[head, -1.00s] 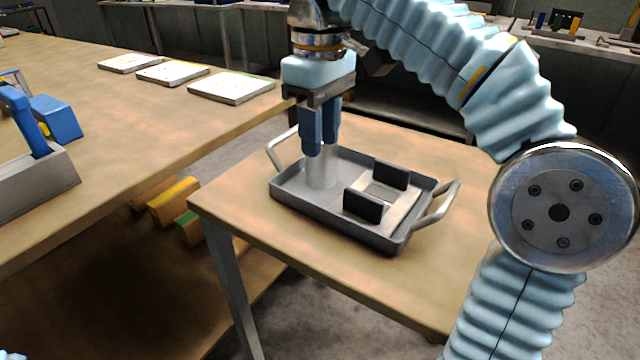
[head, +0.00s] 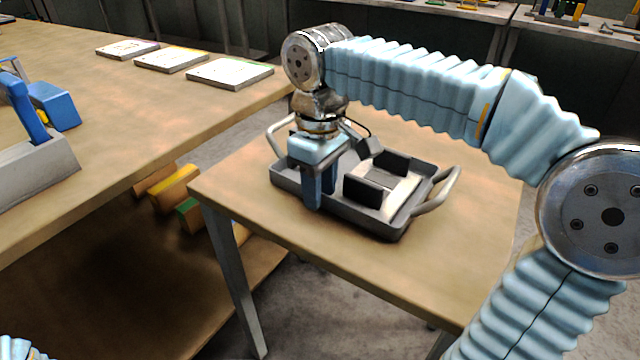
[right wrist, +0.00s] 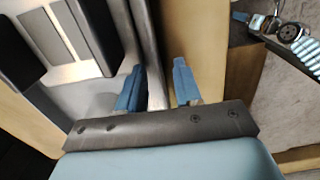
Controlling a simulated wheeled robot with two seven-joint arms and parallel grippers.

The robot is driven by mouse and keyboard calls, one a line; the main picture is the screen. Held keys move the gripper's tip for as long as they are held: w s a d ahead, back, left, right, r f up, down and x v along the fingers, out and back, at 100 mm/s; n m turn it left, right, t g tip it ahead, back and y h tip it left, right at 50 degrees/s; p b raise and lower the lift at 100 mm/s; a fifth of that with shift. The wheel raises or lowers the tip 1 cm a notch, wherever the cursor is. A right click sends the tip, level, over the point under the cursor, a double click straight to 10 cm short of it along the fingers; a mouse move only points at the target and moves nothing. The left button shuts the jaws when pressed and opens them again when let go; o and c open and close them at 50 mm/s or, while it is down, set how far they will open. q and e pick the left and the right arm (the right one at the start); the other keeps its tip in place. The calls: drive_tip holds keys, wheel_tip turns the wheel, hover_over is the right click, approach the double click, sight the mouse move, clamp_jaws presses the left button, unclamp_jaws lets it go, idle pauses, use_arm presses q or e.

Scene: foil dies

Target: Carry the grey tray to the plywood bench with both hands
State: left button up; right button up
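The grey tray (head: 350,222) lies flat on a small wood-topped table (head: 440,290), with a raised loop handle at each end. It holds a pale block with two black upright plates (head: 362,191). My right gripper (head: 319,200) is low at the tray's near side, left of the block. In the right wrist view its blue fingers (right wrist: 158,95) stand apart, one on each side of the tray wall (right wrist: 147,50). A large wood-topped bench (head: 140,110) stands at left; I cannot tell which top is plywood. My left gripper (right wrist: 241,17) seems to show small in the right wrist view.
On the large bench lie several white plates (head: 230,74), a blue block (head: 56,106) and a grey holder (head: 35,170). Coloured blocks (head: 176,190) sit on a lower shelf. The small table is clear around the tray.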

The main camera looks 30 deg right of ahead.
drive_tip(key=shift+c, duration=0.5)
clamp_jaws()
idle(0.9)
